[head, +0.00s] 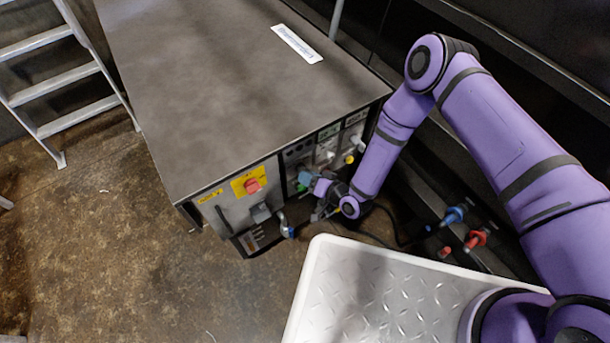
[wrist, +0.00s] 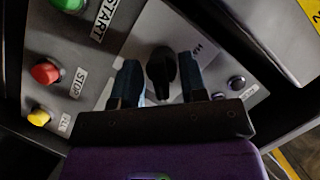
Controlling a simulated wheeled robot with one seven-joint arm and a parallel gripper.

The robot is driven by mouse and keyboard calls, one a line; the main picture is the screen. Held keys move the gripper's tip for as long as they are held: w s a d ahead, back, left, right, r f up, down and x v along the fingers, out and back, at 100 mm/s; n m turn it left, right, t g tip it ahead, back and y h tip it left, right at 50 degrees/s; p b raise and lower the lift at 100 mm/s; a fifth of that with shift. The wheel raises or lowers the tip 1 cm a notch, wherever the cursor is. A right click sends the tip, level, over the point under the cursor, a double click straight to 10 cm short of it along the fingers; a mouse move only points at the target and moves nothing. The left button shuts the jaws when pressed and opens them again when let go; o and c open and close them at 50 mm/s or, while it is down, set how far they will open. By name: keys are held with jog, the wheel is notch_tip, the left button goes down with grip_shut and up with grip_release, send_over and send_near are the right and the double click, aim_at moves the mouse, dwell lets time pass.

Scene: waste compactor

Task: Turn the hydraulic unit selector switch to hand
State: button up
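The selector switch (wrist: 161,72) is a black knob on a light plate in the wrist view. Its pointer lies roughly along the picture's vertical. A partly hidden label starting with "H" (wrist: 197,48) is at its upper right. My gripper (wrist: 160,78) is open, with one finger on each side of the knob. Small gaps show between the fingers and the knob, so it is not gripped. In the head view, my wrist and gripper are at the front panel of the grey hydraulic unit (head: 235,85), and the switch is hidden there.
Near the switch are a green START button (wrist: 70,4), a red STOP button (wrist: 45,72), a yellow button (wrist: 39,117) and a black button (wrist: 237,83). A red emergency knob (head: 251,185) is on the unit. Blue (head: 453,215) and red (head: 476,239) couplings stand at right.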

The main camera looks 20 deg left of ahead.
jog(key=shift+x, duration=1)
jog(key=c, duration=0.6)
jog(key=shift+o, duration=0.2)
